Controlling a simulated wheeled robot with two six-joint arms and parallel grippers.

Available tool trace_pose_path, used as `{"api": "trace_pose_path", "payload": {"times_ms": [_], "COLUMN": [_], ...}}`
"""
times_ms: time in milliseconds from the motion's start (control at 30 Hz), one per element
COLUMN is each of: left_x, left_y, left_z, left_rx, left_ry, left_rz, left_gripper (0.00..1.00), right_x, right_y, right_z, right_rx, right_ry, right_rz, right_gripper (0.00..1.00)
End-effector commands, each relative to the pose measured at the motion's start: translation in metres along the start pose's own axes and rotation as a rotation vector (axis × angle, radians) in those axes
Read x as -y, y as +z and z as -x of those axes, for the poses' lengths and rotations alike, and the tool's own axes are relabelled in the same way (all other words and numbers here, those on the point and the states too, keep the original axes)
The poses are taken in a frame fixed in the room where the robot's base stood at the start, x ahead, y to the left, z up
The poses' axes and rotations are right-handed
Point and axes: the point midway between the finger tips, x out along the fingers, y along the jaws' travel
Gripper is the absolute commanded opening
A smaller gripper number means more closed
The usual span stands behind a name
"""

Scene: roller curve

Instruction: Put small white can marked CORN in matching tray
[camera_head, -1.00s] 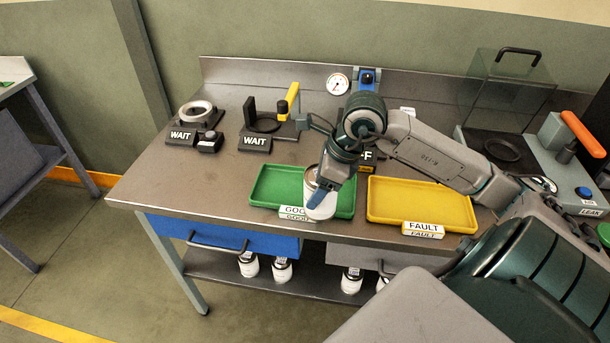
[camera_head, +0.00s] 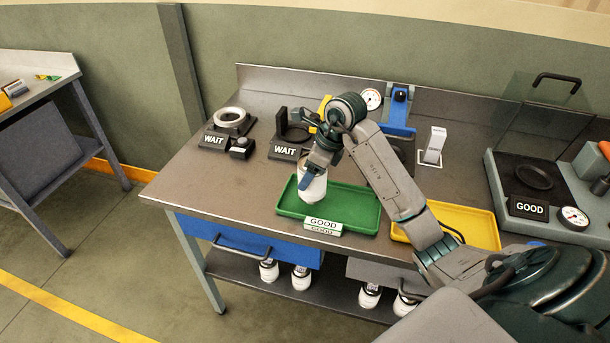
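A small white can (camera_head: 315,190) is in the grip of my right gripper (camera_head: 309,178), over the left part of the green tray (camera_head: 352,211). The can is roughly upright, and its top is partly hidden by the gripper. I cannot tell whether its base touches the tray floor, and no CORN marking can be read. The green tray has a GOOD sign (camera_head: 322,224) at its front edge. The yellow tray (camera_head: 470,222) to its right is partly hidden by my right arm. My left gripper is not in view.
Two stations with WAIT signs (camera_head: 214,139) (camera_head: 285,152) stand at the back left. A tester with a GOOD display (camera_head: 529,207) and gauge stands at the right. Several white cans (camera_head: 301,278) sit on the shelf below. The bench's left front is clear.

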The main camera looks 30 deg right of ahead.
Motion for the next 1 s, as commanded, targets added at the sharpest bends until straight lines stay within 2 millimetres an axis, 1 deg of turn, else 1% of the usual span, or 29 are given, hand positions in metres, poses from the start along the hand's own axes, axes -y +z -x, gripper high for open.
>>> {"api": "trace_pose_path", "payload": {"times_ms": [33, 200, 267, 500, 767, 900, 933, 1000], "left_x": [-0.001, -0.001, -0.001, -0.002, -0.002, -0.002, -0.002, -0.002], "left_y": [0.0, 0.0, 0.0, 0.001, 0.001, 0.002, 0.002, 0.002], "left_z": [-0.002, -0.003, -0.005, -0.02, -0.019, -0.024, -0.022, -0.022], "left_rx": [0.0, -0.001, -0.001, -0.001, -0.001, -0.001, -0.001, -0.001], "left_ry": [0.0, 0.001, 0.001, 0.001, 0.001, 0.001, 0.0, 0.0], "left_rz": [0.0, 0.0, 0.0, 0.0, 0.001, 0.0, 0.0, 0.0], "left_gripper": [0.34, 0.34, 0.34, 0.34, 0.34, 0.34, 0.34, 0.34], "right_x": [0.006, 0.017, 0.017, 0.017, 0.017, 0.017, 0.017, 0.017], "right_y": [0.007, 0.016, 0.015, 0.002, 0.002, 0.0, 0.001, 0.001], "right_z": [-0.003, -0.009, -0.012, -0.041, -0.041, -0.046, -0.044, -0.044], "right_rx": [0.005, 0.002, 0.001, 0.0, 0.001, 0.001, 0.0, 0.0], "right_ry": [0.0, -0.001, -0.001, -0.001, -0.003, -0.002, -0.002, -0.002], "right_rz": [-0.002, 0.0, 0.001, -0.001, 0.0, 0.0, 0.0, -0.001], "right_gripper": [0.3, 0.3, 0.3, 0.3, 0.3, 0.3, 0.72, 0.85]}}
